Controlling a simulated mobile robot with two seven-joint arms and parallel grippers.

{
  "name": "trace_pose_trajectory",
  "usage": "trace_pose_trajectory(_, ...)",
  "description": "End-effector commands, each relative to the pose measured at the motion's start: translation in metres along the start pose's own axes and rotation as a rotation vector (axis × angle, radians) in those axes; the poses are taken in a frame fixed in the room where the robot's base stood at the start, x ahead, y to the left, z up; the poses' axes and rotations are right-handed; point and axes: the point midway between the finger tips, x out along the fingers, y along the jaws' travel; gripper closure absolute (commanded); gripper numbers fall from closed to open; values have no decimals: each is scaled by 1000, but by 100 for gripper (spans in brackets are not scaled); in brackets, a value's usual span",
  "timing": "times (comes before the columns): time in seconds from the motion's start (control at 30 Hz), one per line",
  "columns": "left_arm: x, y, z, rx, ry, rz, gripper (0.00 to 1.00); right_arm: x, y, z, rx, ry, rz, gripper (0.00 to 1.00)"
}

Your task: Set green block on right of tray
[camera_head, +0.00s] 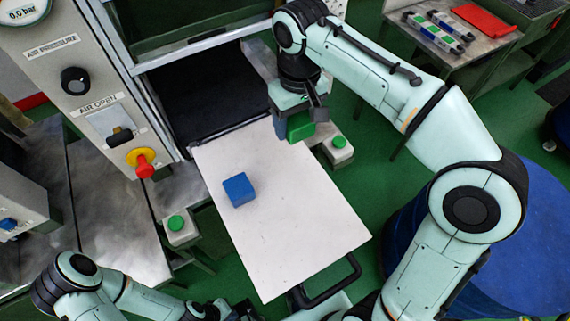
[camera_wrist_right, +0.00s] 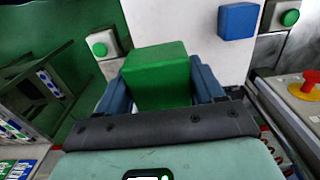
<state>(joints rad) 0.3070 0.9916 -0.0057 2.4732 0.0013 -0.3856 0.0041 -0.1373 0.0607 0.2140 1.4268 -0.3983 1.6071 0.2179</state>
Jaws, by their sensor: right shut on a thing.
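The green block (camera_head: 301,130) is held between the blue fingers of my right gripper (camera_head: 296,124), at the far right edge of the white tray (camera_head: 290,215). In the right wrist view the green block (camera_wrist_right: 157,72) sits between the two fingers and overlaps the edge of the tray (camera_wrist_right: 185,25). I cannot tell whether the block touches the tray. A blue block (camera_head: 239,190) lies on the left part of the tray, and it also shows in the wrist view (camera_wrist_right: 238,21). My left arm shows at the lower left, but its gripper is not visible.
Green push buttons on boxes stand to the right (camera_head: 339,145) and left (camera_head: 177,226) of the tray. A black handle (camera_head: 330,288) is at the tray's near edge. A control panel with a red knob (camera_head: 143,165) stands left. The tray's middle and right are bare.

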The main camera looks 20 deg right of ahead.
Motion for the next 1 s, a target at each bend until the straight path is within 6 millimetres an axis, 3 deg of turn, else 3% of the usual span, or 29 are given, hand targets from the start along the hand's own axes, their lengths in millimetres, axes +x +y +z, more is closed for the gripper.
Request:
trace_pose_trajectory(0.03, 7, -3, 1, -1, -3, -1, 100, 16, 0, 1, 1, -2, 0, 95)
trace_pose_trajectory(0.2, 17, -7, 2, -2, -6, -2, 100, 57, 0, 1, 2, -1, 0, 95)
trace_pose_trajectory(0.4, 25, -10, 2, -3, -9, -3, 100, 95, 0, 0, 1, 2, 0, 95)
trace_pose_trajectory(1.0, 34, -12, 1, -4, -7, -3, 100, 151, 0, 0, 1, 4, -1, 95)
